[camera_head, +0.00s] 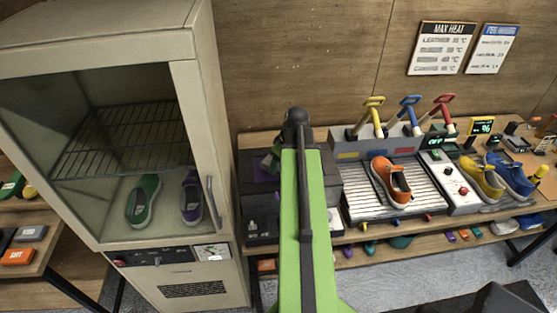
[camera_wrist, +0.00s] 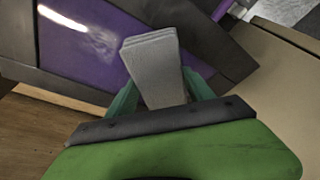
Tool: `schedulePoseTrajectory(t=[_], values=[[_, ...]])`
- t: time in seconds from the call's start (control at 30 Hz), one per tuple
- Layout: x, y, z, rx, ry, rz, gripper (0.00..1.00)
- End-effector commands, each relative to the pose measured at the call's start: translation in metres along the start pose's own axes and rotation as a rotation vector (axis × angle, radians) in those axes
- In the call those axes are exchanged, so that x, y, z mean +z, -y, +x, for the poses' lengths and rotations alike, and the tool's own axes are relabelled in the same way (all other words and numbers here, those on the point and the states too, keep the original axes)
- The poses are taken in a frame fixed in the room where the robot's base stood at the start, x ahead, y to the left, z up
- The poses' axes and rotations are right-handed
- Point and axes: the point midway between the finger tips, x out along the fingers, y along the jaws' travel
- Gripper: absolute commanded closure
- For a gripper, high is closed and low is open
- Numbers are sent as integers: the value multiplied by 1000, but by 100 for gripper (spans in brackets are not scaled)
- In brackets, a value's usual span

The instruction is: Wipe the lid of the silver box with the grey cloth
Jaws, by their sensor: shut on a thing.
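The grey cloth (camera_wrist: 153,65) shows in the wrist view as a folded, flat-sided grey pad. My gripper (camera_wrist: 160,92) is shut on it, with one teal finger on each side. Beyond the cloth is a dark-framed box with a purple panel (camera_wrist: 85,45), which has a pale smear near its upper left. I cannot tell whether the cloth touches it. In the head view the dark box (camera_head: 256,206) stands on the bench beside the cabinet, partly hidden by my green arm. I cannot make out a plainly silver box in either view.
A tall beige cabinet (camera_head: 190,120) with green and purple shoes inside stands close at left. Yellow and blue shoes (camera_head: 482,180) stand further right.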

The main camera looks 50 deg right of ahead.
Motion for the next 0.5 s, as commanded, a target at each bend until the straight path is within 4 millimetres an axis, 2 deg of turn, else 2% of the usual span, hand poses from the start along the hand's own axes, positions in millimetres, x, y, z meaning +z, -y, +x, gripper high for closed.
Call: schedulePoseTrajectory(t=[0.2, 0.5], values=[[16, 16, -3, 0, 0, 1, 78], [20, 11, -5, 0, 0, 2, 78]])
